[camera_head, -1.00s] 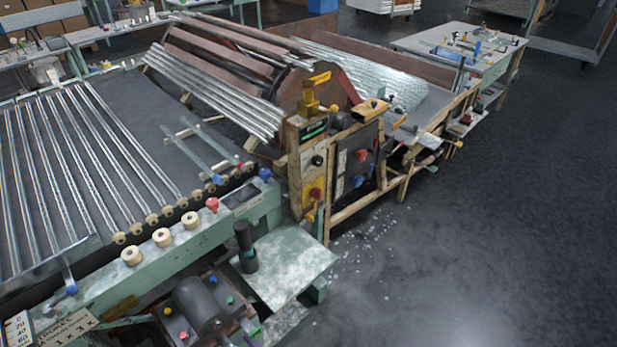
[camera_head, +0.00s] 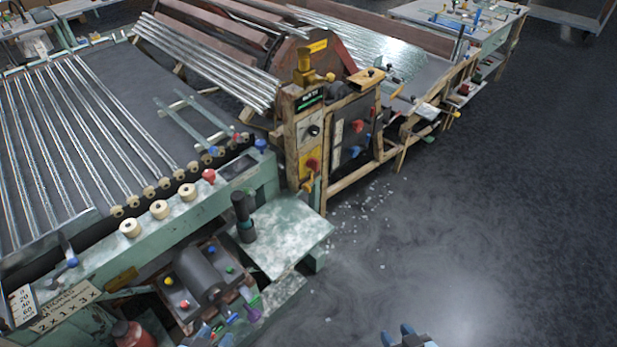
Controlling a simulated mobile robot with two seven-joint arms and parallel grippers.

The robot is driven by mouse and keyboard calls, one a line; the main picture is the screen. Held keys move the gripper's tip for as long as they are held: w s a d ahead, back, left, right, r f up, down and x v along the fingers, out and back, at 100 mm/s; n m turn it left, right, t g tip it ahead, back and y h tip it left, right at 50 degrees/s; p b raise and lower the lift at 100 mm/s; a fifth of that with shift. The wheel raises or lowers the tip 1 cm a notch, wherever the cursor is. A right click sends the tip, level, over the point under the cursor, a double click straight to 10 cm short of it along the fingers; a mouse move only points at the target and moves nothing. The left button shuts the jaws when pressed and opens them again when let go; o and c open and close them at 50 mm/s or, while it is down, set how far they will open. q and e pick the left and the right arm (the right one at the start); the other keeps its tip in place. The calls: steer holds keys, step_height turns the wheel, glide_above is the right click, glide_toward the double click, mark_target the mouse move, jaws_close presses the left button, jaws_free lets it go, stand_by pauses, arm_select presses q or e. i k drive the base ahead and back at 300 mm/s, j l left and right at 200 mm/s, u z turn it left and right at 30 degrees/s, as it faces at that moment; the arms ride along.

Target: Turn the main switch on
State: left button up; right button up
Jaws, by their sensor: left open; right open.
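A wooden control post (camera_head: 291,150) stands at the middle of the head view. On its face is a yellow plate with a red rotary knob (camera_head: 312,165), which looks like a main switch; its label is too small to read. Above it is a black knob (camera_head: 314,130) on a pale plate. My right gripper (camera_head: 405,333) shows only its blue fingertips at the bottom edge; they are apart and empty, over bare floor. My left gripper (camera_head: 212,335) is partly visible at the bottom edge, open, below the motor unit. Both are well apart from the post.
A green bench (camera_head: 285,235) with a black cylinder (camera_head: 243,215) juts out before the post. A dark panel (camera_head: 355,135) with red and blue knobs is right of it. Floor at right is clear.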

mark_target(314, 163)
steer(key=i+j+u, duration=0.15)
steer(key=j+u, duration=0.3)
steer(key=i+j+u, duration=0.15)
steer(key=u, duration=0.35)
